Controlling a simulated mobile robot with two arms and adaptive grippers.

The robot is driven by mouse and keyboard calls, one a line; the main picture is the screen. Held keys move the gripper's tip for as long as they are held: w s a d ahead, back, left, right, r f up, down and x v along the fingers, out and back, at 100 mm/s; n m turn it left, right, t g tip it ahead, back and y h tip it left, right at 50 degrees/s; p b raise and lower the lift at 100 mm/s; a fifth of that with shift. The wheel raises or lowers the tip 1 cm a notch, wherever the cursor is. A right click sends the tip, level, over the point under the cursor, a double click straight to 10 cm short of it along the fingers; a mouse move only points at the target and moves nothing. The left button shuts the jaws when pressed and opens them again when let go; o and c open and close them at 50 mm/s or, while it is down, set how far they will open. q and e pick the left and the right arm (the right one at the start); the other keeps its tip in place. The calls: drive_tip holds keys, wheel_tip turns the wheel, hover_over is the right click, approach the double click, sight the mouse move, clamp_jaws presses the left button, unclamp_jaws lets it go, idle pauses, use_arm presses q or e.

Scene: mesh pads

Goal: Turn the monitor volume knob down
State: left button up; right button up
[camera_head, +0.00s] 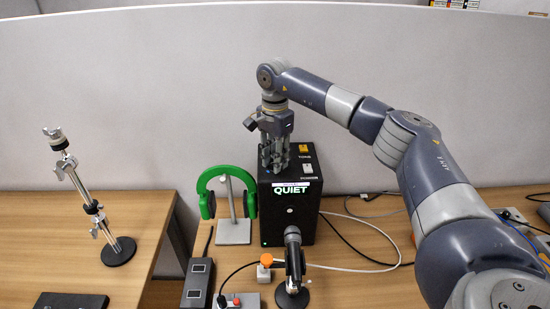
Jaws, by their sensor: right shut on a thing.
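The monitor is a black box (292,222) standing on the right-hand desk, with a lit green "QUIET" sign on its upper front and a small green light low on its front. Its top carries a tone control with an orange part (304,148) and a white power switch (308,168). My right gripper (275,163) points down onto the left part of the box's top and is shut on the volume knob, which its fingers mostly hide. My left gripper is not in view.
Green headphones (222,184) hang on a stand left of the box. A microphone (293,255) stands in front, near an orange-knobbed part (265,266) and a dark pedal (197,283). Cables lie to the right. A metal stand (90,206) is on the left desk.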

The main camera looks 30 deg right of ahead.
drive_tip(key=shift+r+n, duration=0.15)
drive_tip(key=shift+n, duration=0.75)
drive_tip(key=o, duration=1.1)
wheel_tip(320, 180, up, 12)
drive_tip(key=shift+f, duration=0.1)
